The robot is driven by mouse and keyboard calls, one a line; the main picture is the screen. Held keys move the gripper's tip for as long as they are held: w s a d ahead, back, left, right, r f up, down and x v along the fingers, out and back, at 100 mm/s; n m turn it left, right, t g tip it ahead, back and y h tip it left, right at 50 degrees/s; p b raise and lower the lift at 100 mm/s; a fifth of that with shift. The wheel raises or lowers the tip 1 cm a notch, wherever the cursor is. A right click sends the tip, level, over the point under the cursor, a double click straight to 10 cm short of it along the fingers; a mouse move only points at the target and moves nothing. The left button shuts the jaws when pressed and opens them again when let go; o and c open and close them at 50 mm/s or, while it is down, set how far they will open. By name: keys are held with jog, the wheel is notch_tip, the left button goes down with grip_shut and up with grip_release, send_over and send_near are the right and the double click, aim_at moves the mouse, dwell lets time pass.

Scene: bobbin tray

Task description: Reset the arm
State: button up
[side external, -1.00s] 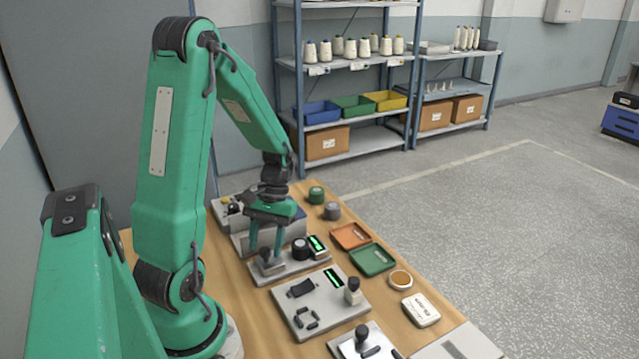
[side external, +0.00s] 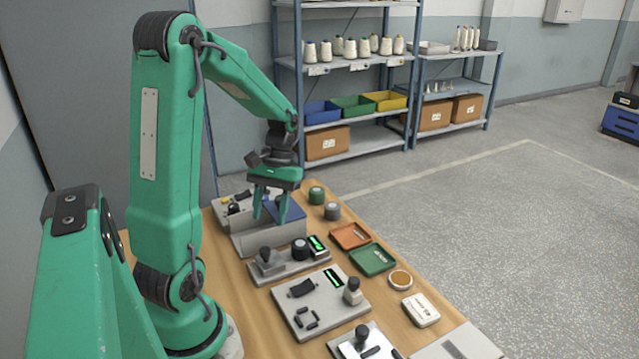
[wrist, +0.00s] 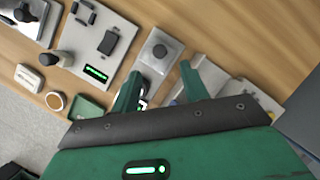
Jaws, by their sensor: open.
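My gripper (side external: 270,208) is green with a dark wrist and hangs above the grey and blue block (side external: 285,212) at the far end of the workbench. Its two fingers are apart with nothing seen between them. In the wrist view the open fingers of my gripper (wrist: 160,88) point toward the bench. A grey plate (side external: 272,270) with a dark knob, a black round piece (side external: 300,249) and a green-lit display (side external: 318,245) lies just in front of the gripper. The gripper appears clear of it.
An orange tray (side external: 350,235) and a green tray (side external: 372,260) lie on the right of the bench, with a green spool (side external: 316,195) and a grey spool (side external: 332,211) behind. A panel (side external: 300,318) with a knob is nearer. Shelving (side external: 350,150) stands beyond the bench.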

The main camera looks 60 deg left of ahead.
jog(key=d+r+m+t+y, duration=0.1)
jog(key=d+r+m+t, duration=0.3)
jog(key=d, duration=0.5)
jog(key=d+r+m+t+y, duration=0.1)
jog(key=d+r+m+t, duration=0.3)
jog(key=d+r, duration=0.4)
jog(key=shift+s+d+m+t+y, duration=0.3)
jog(key=shift+s+d+m+t, duration=0.15)
jog(key=shift+t, duration=0.15)
